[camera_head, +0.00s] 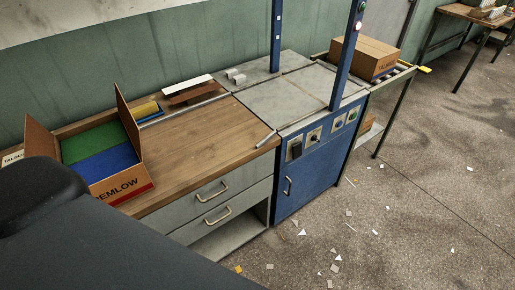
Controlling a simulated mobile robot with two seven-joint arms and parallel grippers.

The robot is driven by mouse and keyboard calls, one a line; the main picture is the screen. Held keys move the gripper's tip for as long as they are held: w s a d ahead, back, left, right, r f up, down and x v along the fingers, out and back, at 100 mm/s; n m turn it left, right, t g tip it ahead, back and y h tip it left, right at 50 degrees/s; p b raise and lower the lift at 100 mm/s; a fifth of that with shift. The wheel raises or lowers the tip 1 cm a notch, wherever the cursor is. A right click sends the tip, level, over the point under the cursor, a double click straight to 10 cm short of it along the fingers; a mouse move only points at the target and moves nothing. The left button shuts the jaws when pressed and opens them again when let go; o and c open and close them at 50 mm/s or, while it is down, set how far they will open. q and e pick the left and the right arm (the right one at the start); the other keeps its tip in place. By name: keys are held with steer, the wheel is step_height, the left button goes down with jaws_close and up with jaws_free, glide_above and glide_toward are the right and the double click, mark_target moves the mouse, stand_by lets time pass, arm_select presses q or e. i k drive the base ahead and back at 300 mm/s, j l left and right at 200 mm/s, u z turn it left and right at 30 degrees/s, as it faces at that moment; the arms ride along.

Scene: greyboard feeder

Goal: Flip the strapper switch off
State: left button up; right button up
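The strapper (323,180) is a blue cabinet with a grey top, right of the wooden bench. Its sloped front panel carries a row of controls: a dark box-like part (296,150) at the left, a dark switch on a light plate (314,137), and two round controls (338,122) further right. The controls are too small to tell their positions. A lit pinkish-white lamp (357,26) shows on the blue post above. Neither of my grippers is in view. A large dark part of my own body covers the lower left.
An open carton (127,186) with green and blue contents stands on the wooden bench (203,140). A closed carton (363,57) sits on the roller table beyond the strapper. Scraps litter the floor (400,220), which is otherwise open before the panel.

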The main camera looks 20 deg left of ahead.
mark_target(297, 149)
steer(key=u, duration=0.4)
steer(key=i+l+u, duration=0.1)
steer(key=l, duration=0.25)
steer(key=i+l+u, duration=0.1)
steer(key=l, duration=0.3)
steer(key=i+l+u, duration=0.1)
steer(key=l, duration=0.3)
steer(key=i+l+u, duration=0.1)
steer(key=l, duration=0.3)
steer(key=i+l+u, duration=0.1)
steer(key=l, duration=0.3)
steer(key=i, duration=0.1)
